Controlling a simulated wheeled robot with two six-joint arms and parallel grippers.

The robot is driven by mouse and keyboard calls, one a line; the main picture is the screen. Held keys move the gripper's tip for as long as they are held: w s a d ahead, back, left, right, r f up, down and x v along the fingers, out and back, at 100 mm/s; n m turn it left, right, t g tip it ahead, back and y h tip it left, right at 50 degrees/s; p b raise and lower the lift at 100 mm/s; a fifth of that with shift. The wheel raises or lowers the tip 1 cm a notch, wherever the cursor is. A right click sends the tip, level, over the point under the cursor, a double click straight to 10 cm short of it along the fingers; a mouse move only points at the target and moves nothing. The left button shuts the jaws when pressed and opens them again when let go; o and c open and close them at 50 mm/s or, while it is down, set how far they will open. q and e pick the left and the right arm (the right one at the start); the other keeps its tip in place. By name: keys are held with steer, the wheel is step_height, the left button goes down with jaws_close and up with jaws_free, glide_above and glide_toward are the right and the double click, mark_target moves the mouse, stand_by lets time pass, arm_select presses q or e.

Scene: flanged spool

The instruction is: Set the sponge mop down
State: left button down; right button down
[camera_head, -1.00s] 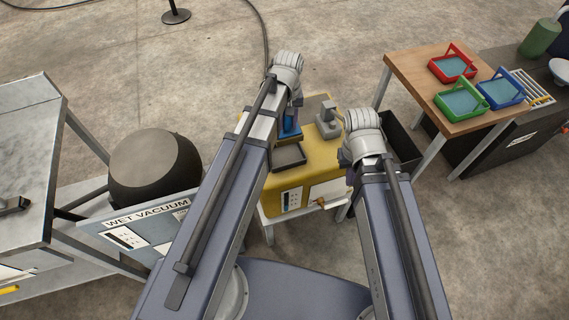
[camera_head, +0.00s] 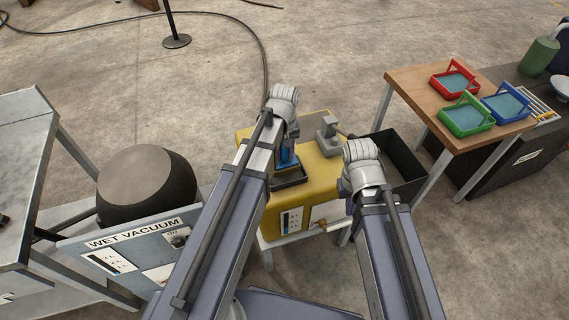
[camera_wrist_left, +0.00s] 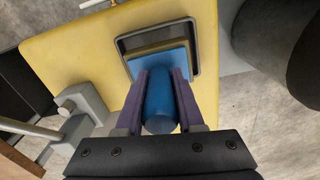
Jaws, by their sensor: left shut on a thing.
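The sponge mop has a blue handle (camera_wrist_left: 160,103) and a blue head plate with an olive-yellow sponge edge (camera_wrist_left: 158,50). My left gripper (camera_wrist_left: 161,80) is shut on the handle, a purple finger on each side. The mop head is over the shallow dark tray (camera_wrist_left: 122,43) on the yellow machine; I cannot tell whether it touches the tray floor. In the head view the blue mop (camera_head: 287,153) shows below my left wrist, just above or in the tray (camera_head: 291,181). My right gripper (camera_head: 350,207) is mostly hidden behind its wrist, beside the yellow machine.
A grey fitting with a bar (camera_head: 328,133) stands on the yellow machine top (camera_head: 318,170). A black open bin (camera_head: 405,160) is to its right. A wooden table (camera_head: 420,90) holds red, green and blue trays. The wet vacuum (camera_head: 140,250) stands at left.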

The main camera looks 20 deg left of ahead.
mark_target(285, 160)
arm_select(q)
steer(key=shift+f+b, duration=1.95)
steer(key=shift+r, duration=0.15)
steer(key=c, duration=0.5)
jaws_free()
step_height(285, 160, up, 12)
steer(key=p, duration=1.2)
steer(key=s+d+m, duration=0.3)
steer(key=s, duration=0.1)
steer(key=s+d+m, duration=0.3)
steer(key=s+d, duration=0.1)
steer(key=s, duration=0.1)
steer(key=s+d+m+y, duration=0.1)
steer(key=s+d+m, duration=0.1)
steer(key=s, duration=0.3)
steer(key=shift+s+d+m, duration=0.1)
steer(key=shift+d+m, duration=0.3)
steer(key=shift+d, duration=0.3)
